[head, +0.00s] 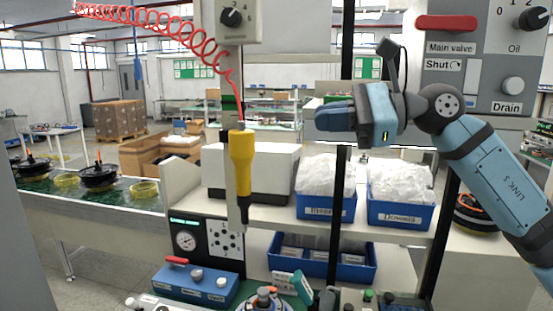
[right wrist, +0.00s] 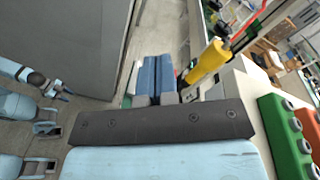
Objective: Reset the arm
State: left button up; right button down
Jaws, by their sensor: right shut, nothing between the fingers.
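My right gripper (head: 322,118) is raised at upper centre in the head view, its arm coming in from the right. Its fingers point left, in front of the shelf area and to the right of the hanging yellow tool. In the right wrist view the two blue-padded fingers (right wrist: 156,80) lie together, with nothing held.
A yellow tool (head: 241,165) hangs on a red coiled hose; it also shows in the right wrist view (right wrist: 208,62). Dark posts (head: 343,190) stand before the shelf. Blue bins (head: 400,213) hold bagged parts. A valve panel (head: 470,75) is at upper right.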

jog(key=s+d+f+n+t+h, duration=0.1)
jog(key=d+f+n+t+h, duration=0.2)
jog(key=f+n+t, duration=1)
jog(key=s+d+f+n+t+h, duration=0.1)
jog(key=d+f+n+t+h, duration=0.25)
jog(key=f+n, duration=1.95)
jog(key=s+d+f+m+g+h, duration=0.2)
jog(key=s+f+m, duration=0.7)
jog(key=f, duration=0.6)
jog(key=s+d+f+m+g+h, duration=0.3)
jog(key=s+f+m+g, duration=0.3)
jog(key=s+f+m, duration=0.4)
jog(key=s+f+h, duration=0.1)
jog(key=s+f, duration=0.3)
jog(key=f, duration=0.2)
jog(key=shift+f+m+h+p, duration=0.2)
jog(key=shift+m+h+p, duration=0.1)
jog(key=shift+h+p, duration=0.05)
jog(key=shift+s, duration=0.1)
